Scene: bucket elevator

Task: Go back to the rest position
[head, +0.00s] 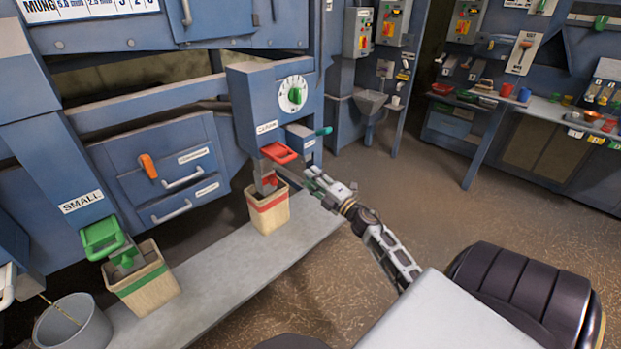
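My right gripper (311,180) reaches in from the lower right. Its fingers look parted, with nothing seen between them. It is in front of the blue machine, just right of the bucket with the red band (268,210) and below the small drawer with the green handle (303,134). It looks apart from both. The red chute lever (279,152) sits above that bucket. My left gripper is not in view.
A bucket with a green band (147,284) stands under the green chute (102,237), beside a grey pail (73,326). Both banded buckets stand on a grey ledge (226,287). A workbench (560,113) stands at the back right. The brown floor between is clear.

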